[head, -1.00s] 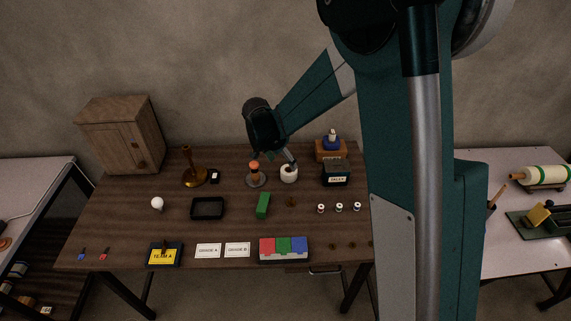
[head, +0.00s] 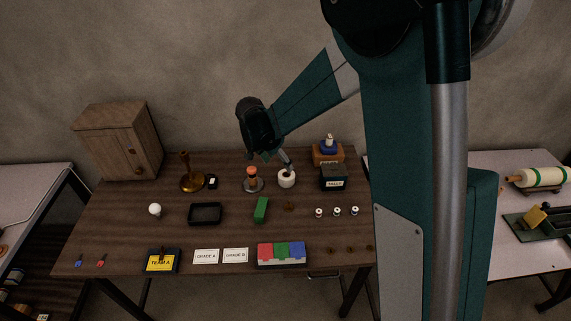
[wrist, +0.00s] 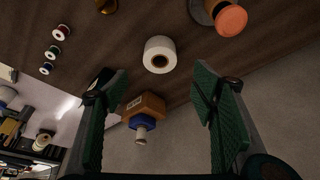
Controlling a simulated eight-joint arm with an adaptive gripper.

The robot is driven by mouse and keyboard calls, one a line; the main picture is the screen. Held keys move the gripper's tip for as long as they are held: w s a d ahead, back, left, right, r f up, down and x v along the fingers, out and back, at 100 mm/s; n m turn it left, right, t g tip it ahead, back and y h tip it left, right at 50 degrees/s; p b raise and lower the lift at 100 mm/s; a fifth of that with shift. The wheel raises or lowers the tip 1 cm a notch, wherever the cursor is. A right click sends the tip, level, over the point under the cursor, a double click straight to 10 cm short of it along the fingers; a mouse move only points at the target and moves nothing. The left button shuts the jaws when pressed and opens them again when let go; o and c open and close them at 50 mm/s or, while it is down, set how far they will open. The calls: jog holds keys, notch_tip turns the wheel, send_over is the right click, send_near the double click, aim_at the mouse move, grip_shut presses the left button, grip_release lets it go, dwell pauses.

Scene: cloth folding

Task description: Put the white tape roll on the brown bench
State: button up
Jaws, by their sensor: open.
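The white tape roll (head: 286,180) stands on the brown bench (head: 225,237), towards its back right. In the wrist view the roll (wrist: 159,55) shows its round end with a dark hole, ahead of and between my open fingers. My gripper (wrist: 160,85) is open, with green pads on both sides and nothing between them. In the head view my gripper (head: 280,160) reaches down from the upper left to just above the roll. A finger overlaps the roll's top there, and I cannot tell whether they touch.
Left of the roll is an orange-topped stand (head: 252,180). Behind it to the right is a wooden block with a blue-and-white bottle (head: 328,149); a dark tally box (head: 333,178) is beside it. Small spools (head: 337,211) and a green block (head: 261,210) lie in front.

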jog(key=s+d+r+n+t+y, duration=0.15)
jog(key=s+d+r+n, duration=0.25)
jog(key=s+d+r, duration=1)
jog(key=s+d+r+n+t+y, duration=0.1)
jog(key=s+d+r+n, duration=0.1)
jog(key=s, duration=0.9)
jog(key=s+d+r+n+t, duration=0.1)
jog(key=s+d+r+n, duration=0.1)
jog(key=s, duration=1)
jog(key=shift+d+r+n+y, duration=0.2)
jog(key=shift+d+n+y, duration=0.15)
jog(key=shift+d+n, duration=0.25)
jog(key=shift+t, duration=0.25)
